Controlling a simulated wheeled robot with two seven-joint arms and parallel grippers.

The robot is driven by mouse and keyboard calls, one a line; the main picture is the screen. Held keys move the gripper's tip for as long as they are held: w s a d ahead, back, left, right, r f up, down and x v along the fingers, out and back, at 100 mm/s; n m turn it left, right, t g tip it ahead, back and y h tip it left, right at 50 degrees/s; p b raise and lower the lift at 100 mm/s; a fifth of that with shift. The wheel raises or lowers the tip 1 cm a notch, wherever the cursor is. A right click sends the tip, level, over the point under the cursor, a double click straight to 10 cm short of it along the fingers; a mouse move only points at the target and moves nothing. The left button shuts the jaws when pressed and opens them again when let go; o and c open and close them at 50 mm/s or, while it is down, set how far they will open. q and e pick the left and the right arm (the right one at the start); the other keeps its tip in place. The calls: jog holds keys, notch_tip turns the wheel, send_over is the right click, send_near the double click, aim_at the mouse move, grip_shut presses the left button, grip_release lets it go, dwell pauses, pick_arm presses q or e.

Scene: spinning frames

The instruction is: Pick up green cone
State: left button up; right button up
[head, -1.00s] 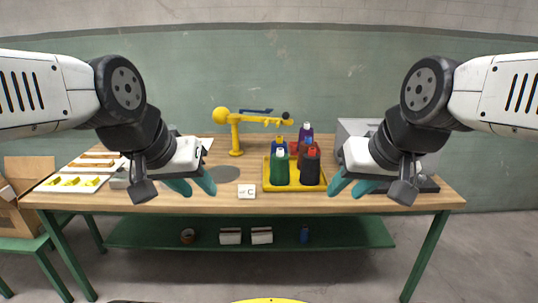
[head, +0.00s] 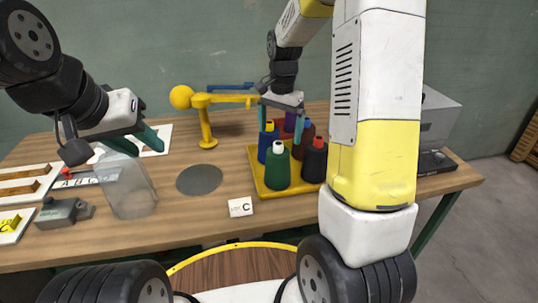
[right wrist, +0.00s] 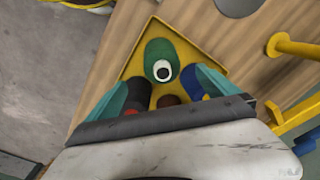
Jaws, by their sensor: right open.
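The green cone (head: 277,170) with a white tip stands upright at the front of the yellow tray (head: 258,182). It also shows in the right wrist view (right wrist: 157,48), just beyond the fingertips. My right gripper (head: 280,130) is open above the tray, pointing down behind the green cone's tip. In the right wrist view its teal fingers (right wrist: 161,78) are spread, with nothing held. My left gripper (head: 149,149) looks open and empty at the left, above the table.
A yellow stand (head: 205,125) is left of the tray. A clear container (head: 128,188) and a "C" card (head: 240,207) are on the table.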

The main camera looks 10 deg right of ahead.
aim_at(278, 152)
jog(key=shift+m, duration=0.3)
jog(key=f, duration=0.6)
jog(key=w+f, duration=0.1)
jog(key=f, duration=0.2)
jog(key=shift+f, duration=0.4)
jog(key=c, duration=2.1)
jog(key=shift+r, duration=0.1)
grip_shut()
jog(key=shift+r, duration=0.1)
